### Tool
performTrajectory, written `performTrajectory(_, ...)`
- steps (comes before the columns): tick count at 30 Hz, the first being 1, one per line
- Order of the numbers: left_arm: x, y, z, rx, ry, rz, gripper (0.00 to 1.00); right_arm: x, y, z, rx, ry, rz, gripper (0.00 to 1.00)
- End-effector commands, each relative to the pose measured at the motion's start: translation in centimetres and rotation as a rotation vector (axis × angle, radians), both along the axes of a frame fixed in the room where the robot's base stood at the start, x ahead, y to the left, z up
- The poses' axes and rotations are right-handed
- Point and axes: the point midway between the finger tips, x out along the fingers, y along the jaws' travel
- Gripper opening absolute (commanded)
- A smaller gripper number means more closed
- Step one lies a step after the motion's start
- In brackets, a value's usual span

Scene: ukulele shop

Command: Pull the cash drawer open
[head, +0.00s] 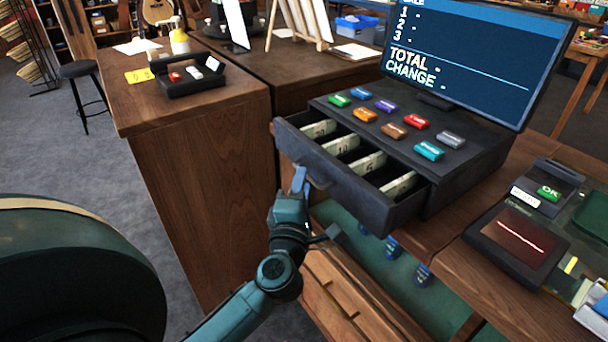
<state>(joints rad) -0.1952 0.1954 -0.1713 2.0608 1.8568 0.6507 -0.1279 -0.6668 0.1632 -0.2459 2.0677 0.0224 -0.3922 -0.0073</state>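The cash drawer (345,188) is a dark tray slid well out of the black cash register (465,158). Banknotes stand in its several compartments. Its dark bar handle (319,178) is on the front face. My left gripper (299,180) is at the left end of this handle, its light blue fingertip upright against the drawer front. The fingers overlap in this view, so I cannot tell whether they are closed around the bar or only beside it. My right gripper is not in view.
Coloured keys (395,130) cover the register's top, with a blue screen (478,50) behind. A card reader (545,188) and a scanner pad (517,243) lie to the right. A wooden counter (215,110) stands close left of the drawer. Grey floor is open farther left.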

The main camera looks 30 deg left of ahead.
Motion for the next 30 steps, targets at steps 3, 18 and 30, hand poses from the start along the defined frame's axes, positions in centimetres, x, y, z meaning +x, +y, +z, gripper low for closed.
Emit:
performTrajectory(3,1.3,0.5,0.2,0.001,-0.001,0.0,0.31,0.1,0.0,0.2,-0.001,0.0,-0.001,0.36)
performTrajectory(18,2.0,0.8,0.2,0.0,0.001,0.0,0.23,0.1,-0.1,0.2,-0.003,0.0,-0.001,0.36)
performTrajectory(30,1.9,0.8,0.2,0.0,0.001,0.0,0.0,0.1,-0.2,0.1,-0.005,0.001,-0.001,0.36)
